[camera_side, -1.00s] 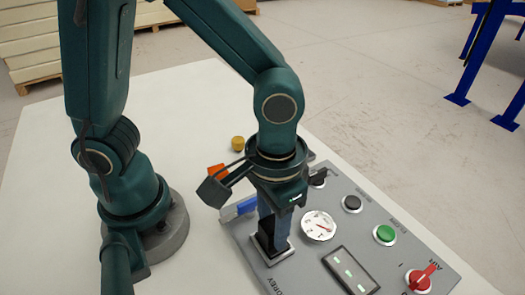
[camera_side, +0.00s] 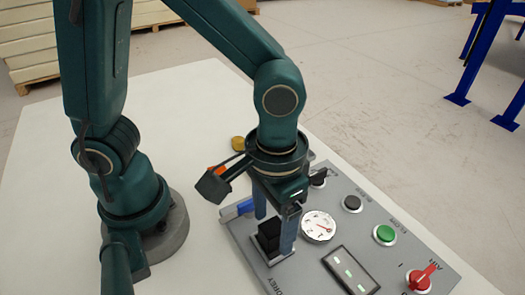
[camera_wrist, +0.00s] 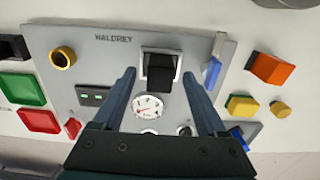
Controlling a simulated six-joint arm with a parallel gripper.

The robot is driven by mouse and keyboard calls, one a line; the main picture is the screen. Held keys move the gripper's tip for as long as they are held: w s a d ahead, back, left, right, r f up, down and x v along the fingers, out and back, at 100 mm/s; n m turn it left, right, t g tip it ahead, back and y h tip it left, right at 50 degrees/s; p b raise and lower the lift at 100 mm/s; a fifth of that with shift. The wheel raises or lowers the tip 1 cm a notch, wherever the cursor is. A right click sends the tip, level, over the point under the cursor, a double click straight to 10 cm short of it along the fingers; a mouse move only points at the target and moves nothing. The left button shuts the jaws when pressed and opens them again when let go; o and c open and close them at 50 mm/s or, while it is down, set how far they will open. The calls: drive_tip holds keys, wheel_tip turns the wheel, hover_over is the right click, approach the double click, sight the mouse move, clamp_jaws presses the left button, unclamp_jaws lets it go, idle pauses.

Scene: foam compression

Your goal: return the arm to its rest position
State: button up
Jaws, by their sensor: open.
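My gripper (camera_side: 273,232) is open over the grey control panel (camera_side: 300,268), its two blue fingers pointing down. In the side view the black rocker switch (camera_side: 268,242) in its pale frame shows between and below the fingers. In the wrist view the fingertips of my gripper (camera_wrist: 159,75) stand apart on either side of the black switch (camera_wrist: 160,74), with nothing held between them. I cannot tell exactly how far the tips are above the panel.
The panel carries a round gauge (camera_side: 319,227), a green button (camera_side: 385,235), a red AIR knob (camera_side: 422,278) and a blue lever (camera_wrist: 212,72). Loose orange (camera_wrist: 269,69) and yellow (camera_wrist: 241,106) blocks lie beside it.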

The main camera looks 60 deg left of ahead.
wheel_tip(320, 180, up, 3)
drive_tip(key=shift+r, duration=0.1)
drive_tip(key=shift+w+a+r, duration=0.1)
drive_tip(key=shift+w+r, duration=0.05)
drive_tip(key=shift+r, duration=0.1)
drive_tip(key=s+a+r+t, duration=0.1)
drive_tip(key=a+r+t, duration=0.4)
drive_tip(key=a, duration=0.5)
drive_tip(key=shift+s+a+r+t, duration=0.3)
drive_tip(key=shift+a+r, duration=0.1)
drive_tip(key=shift+r, duration=0.15)
